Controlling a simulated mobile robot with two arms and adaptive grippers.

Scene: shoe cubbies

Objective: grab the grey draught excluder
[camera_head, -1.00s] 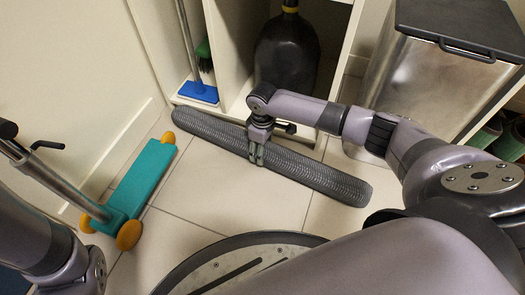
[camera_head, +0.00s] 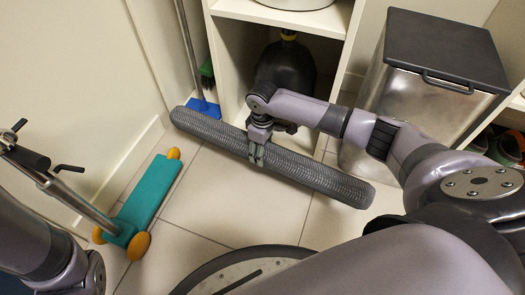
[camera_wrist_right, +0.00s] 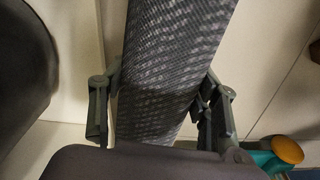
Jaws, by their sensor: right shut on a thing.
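The grey draught excluder (camera_head: 315,175) is a long ribbed roll. It lies slantwise across the middle of the head view, its left end overlapping the foot of the blue broom in the picture. My right gripper (camera_head: 257,155) is shut on it from above, a little left of its middle. In the right wrist view the excluder (camera_wrist_right: 170,60) runs between the two fingers of the right gripper (camera_wrist_right: 160,112). It appears raised off the tiles, though its height is hard to tell. My left arm shows at the lower left, but its gripper is out of view.
A teal scooter (camera_head: 147,193) with orange wheels stands at the left by the wall. A white cubby (camera_head: 233,70) holds a dark rounded object (camera_head: 285,72). A blue broom (camera_head: 204,107) leans beside it. A metal bin (camera_head: 405,105) stands right. Tiles in front are clear.

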